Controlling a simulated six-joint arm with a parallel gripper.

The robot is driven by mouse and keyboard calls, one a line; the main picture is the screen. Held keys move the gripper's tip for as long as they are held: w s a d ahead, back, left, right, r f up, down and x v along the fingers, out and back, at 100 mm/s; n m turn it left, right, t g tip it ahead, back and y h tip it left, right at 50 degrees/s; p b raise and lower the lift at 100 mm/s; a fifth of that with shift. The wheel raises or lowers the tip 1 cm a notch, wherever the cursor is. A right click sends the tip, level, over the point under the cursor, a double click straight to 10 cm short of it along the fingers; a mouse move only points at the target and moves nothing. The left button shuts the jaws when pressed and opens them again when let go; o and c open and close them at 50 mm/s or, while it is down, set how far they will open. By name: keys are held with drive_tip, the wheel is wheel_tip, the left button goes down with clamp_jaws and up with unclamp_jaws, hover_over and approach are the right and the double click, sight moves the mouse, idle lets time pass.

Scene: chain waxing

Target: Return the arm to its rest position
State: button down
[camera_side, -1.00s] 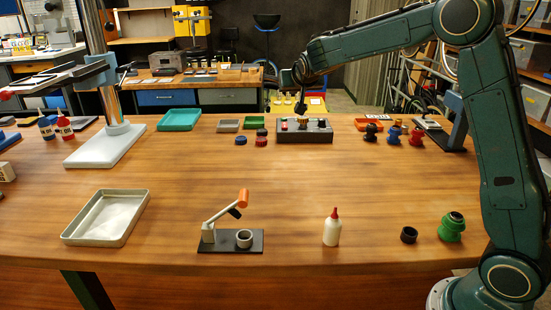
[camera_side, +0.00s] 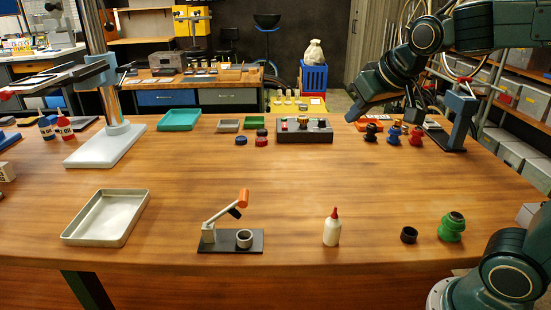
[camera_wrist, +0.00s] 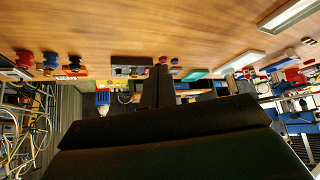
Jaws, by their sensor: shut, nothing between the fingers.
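My gripper (camera_side: 355,108) is in the upper right of the side view, in the air at the back of the wooden bench, on the side nearer the control box. My arm is folded up and back above the right end of the bench. In the wrist view my gripper (camera_wrist: 158,86) shows as dark fingers set together, with nothing between them. The wrist view is upside down, with the bench along the top.
A control box (camera_side: 305,131), dark, red and blue pieces (camera_side: 394,133) and a blue stand (camera_side: 460,122) line the back. A metal tray (camera_side: 107,218), lever fixture (camera_side: 230,241), bottle (camera_side: 332,228) and green piece (camera_side: 452,228) stand in front. The bench middle is clear.

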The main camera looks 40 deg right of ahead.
drive_tip(key=s+a+f+n+g+y, duration=0.1)
drive_tip(key=s+a+f, duration=0.1)
drive_tip(key=s, duration=0.5)
drive_tip(key=s+a+f+n, duration=0.1)
drive_tip(key=s+a+f, duration=0.1)
drive_tip(key=s, duration=0.6)
drive_tip(key=shift+s+a+f+n+g+y, duration=0.25)
drive_tip(key=shift+f+n+g+y, duration=0.15)
drive_tip(key=shift+f, duration=0.3)
drive_tip(key=shift+w, duration=0.1)
